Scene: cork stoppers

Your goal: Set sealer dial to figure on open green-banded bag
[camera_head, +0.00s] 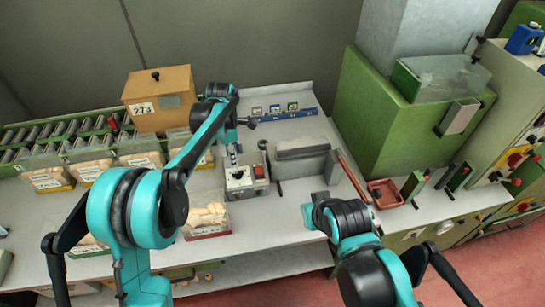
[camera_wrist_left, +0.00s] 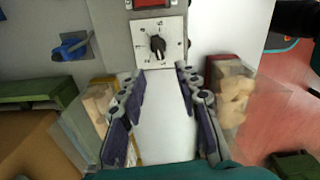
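The sealer (camera_head: 247,180) stands mid-bench, with a pale plate carrying a black dial (camera_head: 238,174).
Several cork bags (camera_head: 90,168) stand at the left, by a roller rack (camera_head: 55,135) and a box marked 273 (camera_head: 158,98). A blue strip (camera_head: 285,116) with small picture cards lies behind. Grey sealing bar (camera_head: 302,150) and red tray (camera_head: 385,193) are at right.

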